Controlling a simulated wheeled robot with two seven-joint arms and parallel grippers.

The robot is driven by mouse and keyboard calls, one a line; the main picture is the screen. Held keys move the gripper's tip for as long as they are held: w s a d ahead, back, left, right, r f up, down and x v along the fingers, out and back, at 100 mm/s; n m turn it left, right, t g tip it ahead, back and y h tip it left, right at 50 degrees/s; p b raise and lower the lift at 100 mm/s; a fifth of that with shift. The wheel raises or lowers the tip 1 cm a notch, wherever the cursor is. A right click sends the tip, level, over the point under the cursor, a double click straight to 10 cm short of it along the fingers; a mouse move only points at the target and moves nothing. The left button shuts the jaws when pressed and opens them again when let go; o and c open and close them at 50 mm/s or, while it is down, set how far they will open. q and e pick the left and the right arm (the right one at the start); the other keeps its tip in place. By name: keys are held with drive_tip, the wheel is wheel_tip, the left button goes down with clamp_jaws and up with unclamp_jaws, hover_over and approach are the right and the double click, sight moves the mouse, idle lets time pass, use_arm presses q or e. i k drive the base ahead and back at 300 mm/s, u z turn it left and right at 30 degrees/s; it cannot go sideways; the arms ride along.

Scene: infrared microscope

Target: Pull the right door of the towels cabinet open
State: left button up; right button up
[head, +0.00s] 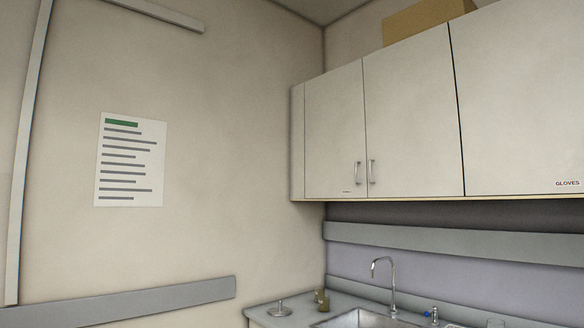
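A pale wall cabinet hangs at the upper right of the head view. Its left door (334,125) has a small label (346,191) near the bottom, too small to read surely. Its right door (415,115) looks shut, flush with the left one. A vertical metal handle (371,172) sits low on the right door's left edge. The left door's handle (357,173) is close beside it. Neither of my grippers is in view.
A door labelled GLOVES (525,105) adjoins on the right. A cardboard box (425,20) rests on top of the cabinets. Below are a tall curved faucet (392,285), a sink (360,319) and small items on the counter (262,311). The space before the doors looks clear.

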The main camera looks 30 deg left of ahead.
sight(414, 148)
drive_tip(key=u, duration=3.6)
drive_tip(key=i, duration=0.15)
drive_tip(key=z, duration=1.95)
drive_tip(key=i, duration=1.45)
drive_tip(key=z, duration=0.9)
drive_tip(key=i, duration=0.8)
drive_tip(key=z, duration=0.65)
